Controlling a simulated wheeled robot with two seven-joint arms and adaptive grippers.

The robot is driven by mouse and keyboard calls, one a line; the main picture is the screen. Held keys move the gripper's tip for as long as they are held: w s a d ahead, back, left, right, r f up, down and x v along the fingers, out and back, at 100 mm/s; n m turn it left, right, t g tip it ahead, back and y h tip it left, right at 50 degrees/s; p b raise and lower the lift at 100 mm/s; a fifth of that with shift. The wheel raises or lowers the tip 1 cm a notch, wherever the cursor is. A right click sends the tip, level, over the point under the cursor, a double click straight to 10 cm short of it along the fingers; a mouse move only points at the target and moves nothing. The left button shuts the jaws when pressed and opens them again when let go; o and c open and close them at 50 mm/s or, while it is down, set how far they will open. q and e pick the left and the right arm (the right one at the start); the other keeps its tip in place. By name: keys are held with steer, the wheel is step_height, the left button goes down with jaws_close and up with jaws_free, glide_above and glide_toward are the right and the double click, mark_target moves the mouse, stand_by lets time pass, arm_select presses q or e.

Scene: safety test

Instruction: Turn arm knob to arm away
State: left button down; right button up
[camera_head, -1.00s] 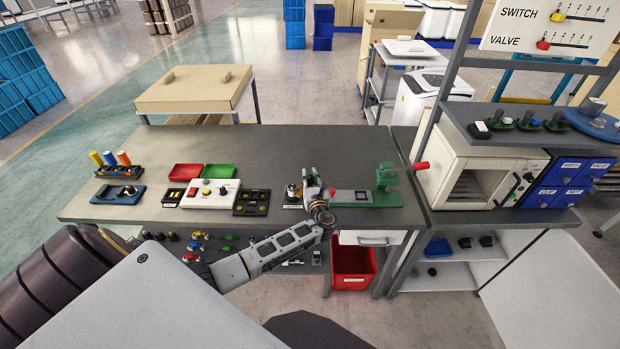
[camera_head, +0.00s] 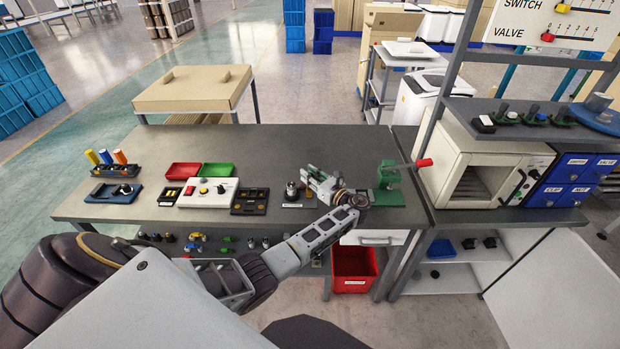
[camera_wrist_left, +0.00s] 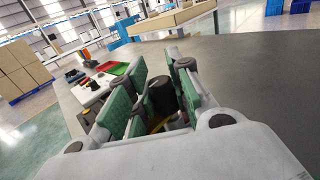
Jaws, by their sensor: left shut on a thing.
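A small dark knob (camera_head: 291,193) stands on the grey workbench (camera_head: 240,148), with a small label plate in front of it. My left gripper (camera_head: 307,181) comes at it from the right, tilted, with its fingertips at the knob. In the left wrist view, a dark round knob top (camera_wrist_left: 161,92) sits between the green-padded fingers (camera_wrist_left: 148,102), which are shut on it. The knob's lower part and any pointer mark are hidden by the fingers. The label is too small to read. My right gripper is not in view.
Left of the knob stand a black tray (camera_head: 249,202) and a white control box (camera_head: 207,199). A green press (camera_head: 388,183) with a red-tipped lever stands right of my gripper. Red (camera_head: 183,170) and green (camera_head: 218,170) trays lie behind the box. The back of the bench is clear.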

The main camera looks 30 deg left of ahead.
arm_select(q)
steer(key=shift+r+g, duration=0.1)
steer(key=shift+g, duration=0.2)
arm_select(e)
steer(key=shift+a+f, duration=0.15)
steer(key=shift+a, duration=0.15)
arm_select(q)
steer(key=c, duration=1.4)
jaws_free()
steer(key=shift+o, duration=0.7)
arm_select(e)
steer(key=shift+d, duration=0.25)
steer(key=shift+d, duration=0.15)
arm_select(q)
steer(key=v, duration=1.2)
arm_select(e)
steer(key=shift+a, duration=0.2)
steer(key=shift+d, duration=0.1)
